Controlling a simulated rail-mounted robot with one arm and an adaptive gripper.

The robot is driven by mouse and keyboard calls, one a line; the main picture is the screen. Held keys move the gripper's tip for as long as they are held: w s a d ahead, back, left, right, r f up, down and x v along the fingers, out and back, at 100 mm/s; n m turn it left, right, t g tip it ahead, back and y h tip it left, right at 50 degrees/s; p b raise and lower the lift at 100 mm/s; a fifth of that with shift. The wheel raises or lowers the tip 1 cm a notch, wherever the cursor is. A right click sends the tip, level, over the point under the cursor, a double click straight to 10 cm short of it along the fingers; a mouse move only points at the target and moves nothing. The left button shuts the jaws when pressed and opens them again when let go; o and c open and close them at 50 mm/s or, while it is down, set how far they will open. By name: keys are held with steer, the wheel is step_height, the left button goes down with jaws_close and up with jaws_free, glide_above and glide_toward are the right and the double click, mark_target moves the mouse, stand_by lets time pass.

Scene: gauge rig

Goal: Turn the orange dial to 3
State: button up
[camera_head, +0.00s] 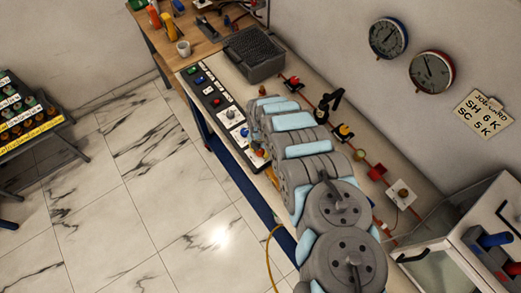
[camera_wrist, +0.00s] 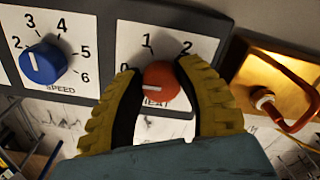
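The orange dial (camera_wrist: 161,82) sits on a white plate (camera_wrist: 207,48) marked 0, 1 and 2 in the wrist view. A label partly hidden under it seems to read HEAT. The dial's white mark points to the lower left, towards the 0. No 3 shows; my right finger covers that side of the plate. My gripper (camera_wrist: 160,68) has its two yellow fingers with black pads on either side of the dial, and they appear to press on it.
A blue SPEED dial (camera_wrist: 43,63) is just left of the orange one. A yellow-orange plate (camera_wrist: 285,88) with a curved orange cable is at the right. In the head view the dark control panel (camera_head: 213,98) runs along the bench's left edge; a black crate (camera_head: 254,54) stands behind.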

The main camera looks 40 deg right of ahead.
jaws_close()
